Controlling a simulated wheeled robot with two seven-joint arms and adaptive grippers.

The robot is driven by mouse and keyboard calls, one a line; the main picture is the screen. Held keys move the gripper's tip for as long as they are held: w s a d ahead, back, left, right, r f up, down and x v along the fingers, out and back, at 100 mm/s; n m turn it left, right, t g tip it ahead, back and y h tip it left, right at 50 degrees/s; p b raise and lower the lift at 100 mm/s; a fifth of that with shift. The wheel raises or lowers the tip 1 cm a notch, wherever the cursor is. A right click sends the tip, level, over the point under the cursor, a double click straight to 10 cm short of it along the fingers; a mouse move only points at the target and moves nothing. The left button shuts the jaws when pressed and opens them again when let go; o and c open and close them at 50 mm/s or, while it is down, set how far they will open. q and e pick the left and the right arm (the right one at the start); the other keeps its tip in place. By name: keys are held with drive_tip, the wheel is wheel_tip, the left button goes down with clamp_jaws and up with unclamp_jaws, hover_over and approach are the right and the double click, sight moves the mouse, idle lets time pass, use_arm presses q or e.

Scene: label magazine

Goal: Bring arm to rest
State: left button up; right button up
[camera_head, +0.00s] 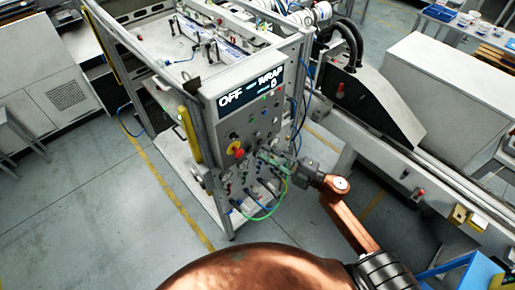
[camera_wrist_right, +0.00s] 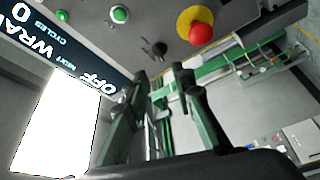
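My right gripper (camera_head: 268,158) is in front of the grey control panel (camera_head: 222,128), at its lower right side. Its arm comes in from the bottom right. In the right wrist view the two dark green fingers of the right gripper (camera_wrist_right: 160,78) stand apart with nothing held between them. The panel's display (camera_head: 250,88) reads OFF and WRAP with a 0. A red knob on a yellow base (camera_head: 236,149) sits left of the gripper; it also shows in the right wrist view (camera_wrist_right: 200,32). Whether the fingers touch the panel cannot be told. My left gripper is not in view.
Cables (camera_head: 265,214) hang below the panel, close to the gripper. A yellow post (camera_head: 190,134) stands at the panel's left. A conveyor rail (camera_head: 440,180) runs along the right. The floor (camera_head: 90,205) at the left is clear.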

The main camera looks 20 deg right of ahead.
drive_tip(key=shift+s+d, duration=0.3)
